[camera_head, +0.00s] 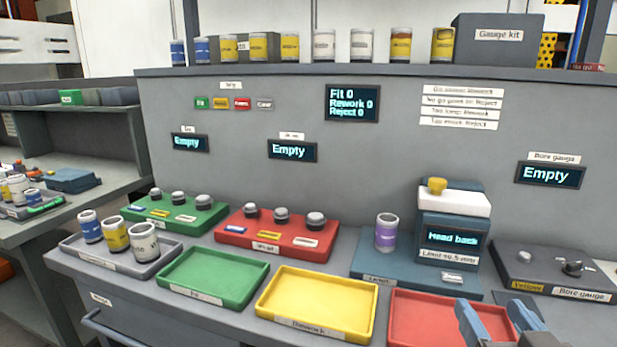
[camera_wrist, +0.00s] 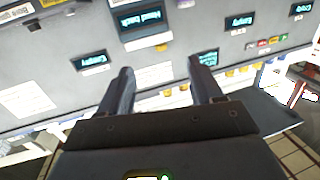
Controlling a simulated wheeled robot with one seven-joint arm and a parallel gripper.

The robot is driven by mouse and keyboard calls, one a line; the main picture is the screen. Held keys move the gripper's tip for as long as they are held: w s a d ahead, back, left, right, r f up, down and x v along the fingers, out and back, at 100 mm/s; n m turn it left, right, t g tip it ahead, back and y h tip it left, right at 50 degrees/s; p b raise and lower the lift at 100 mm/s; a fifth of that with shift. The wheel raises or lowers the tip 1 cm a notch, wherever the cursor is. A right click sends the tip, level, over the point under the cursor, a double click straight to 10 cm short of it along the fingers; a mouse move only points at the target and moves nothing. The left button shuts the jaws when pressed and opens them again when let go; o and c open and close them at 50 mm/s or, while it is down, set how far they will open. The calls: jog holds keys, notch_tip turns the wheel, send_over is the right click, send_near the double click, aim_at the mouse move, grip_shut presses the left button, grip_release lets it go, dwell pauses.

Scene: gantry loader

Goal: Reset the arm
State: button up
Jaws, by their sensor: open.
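My gripper (camera_head: 497,322) shows at the lower right of the head view, over the red tray (camera_head: 425,318). It is open, and nothing is between its fingers. In the wrist view my gripper (camera_wrist: 161,82) has its two fingers spread apart, with the grey panel and its screens beyond them. That view is tilted and upside down. The lower part of my gripper is cut off by the head picture's edge.
A grey tray (camera_head: 160,268) holds three cylinders. A green tray (camera_head: 207,300) and a yellow tray (camera_head: 312,328) are empty. A purple-banded cylinder (camera_head: 386,236) stands on the blue gauge (camera_head: 365,265). The bore gauge (camera_head: 545,270) is at right.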

jog(key=s+f+g, duration=0.1)
jog(key=s+f, duration=0.2)
jog(key=s, duration=0.8)
jog(key=s+a+f+y, duration=0.1)
jog(key=s+f, duration=0.2)
jog(key=s, duration=0.8)
jog(key=s+a+f+n+g, duration=0.1)
jog(key=s+f, duration=0.2)
jog(key=s, duration=0.9)
jog(key=shift+f+g+y, duration=0.3)
jog(key=shift+f, duration=0.1)
